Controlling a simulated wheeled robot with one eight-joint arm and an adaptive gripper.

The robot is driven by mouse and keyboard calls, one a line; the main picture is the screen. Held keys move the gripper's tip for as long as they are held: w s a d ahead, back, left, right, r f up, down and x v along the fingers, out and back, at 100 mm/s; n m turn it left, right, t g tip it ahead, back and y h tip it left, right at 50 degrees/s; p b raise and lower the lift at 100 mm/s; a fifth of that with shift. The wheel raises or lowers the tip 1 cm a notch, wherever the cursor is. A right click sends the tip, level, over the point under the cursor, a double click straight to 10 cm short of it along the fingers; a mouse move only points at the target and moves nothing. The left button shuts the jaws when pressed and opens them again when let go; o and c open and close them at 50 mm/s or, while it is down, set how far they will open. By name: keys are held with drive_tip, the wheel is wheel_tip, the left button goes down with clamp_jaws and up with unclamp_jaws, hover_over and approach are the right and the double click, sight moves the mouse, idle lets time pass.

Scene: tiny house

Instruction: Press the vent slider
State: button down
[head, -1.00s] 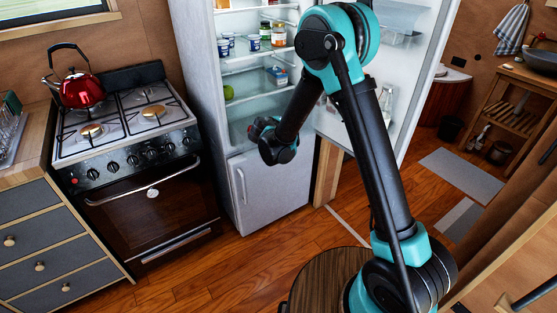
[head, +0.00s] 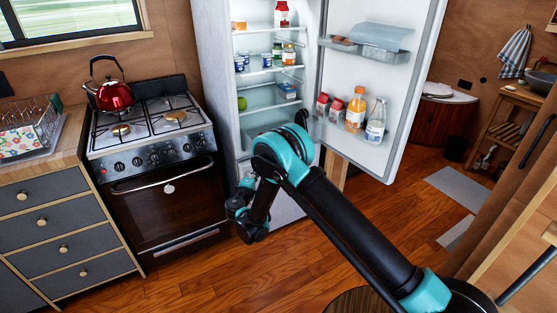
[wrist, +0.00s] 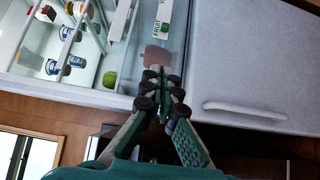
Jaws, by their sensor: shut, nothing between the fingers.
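The fridge (head: 262,100) stands open, with a clear drawer below its shelves. In the wrist view a white strip printed with "FRUIT" and green marks (wrist: 164,20) shows on the drawer front; it looks like the vent slider label, but I cannot make out the sliding part. A brownish-pink patch (wrist: 157,56) shows just beyond my fingertips; I cannot tell what it is. My gripper (wrist: 161,86) is shut and empty, its tips in front of the lower drawer area. I cannot tell whether they touch anything. In the head view my arm hides part of the drawer and the lower compartment.
The open fridge door (head: 375,75), with bottles and cartons on its shelf, stands to the right of my arm. The stove (head: 150,135) with a red kettle (head: 114,96) stands left. The wooden floor in front of the stove is clear.

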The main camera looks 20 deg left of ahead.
idle(0.4)
drive_tip(key=w+d, duration=0.1)
drive_tip(key=w, duration=1.2)
drive_tip(key=shift+d, duration=0.4)
drive_tip(key=w+d, duration=0.5)
drive_tip(key=w, duration=0.1)
drive_tip(key=shift+w+d, duration=0.2)
drive_tip(key=shift+d, duration=0.05)
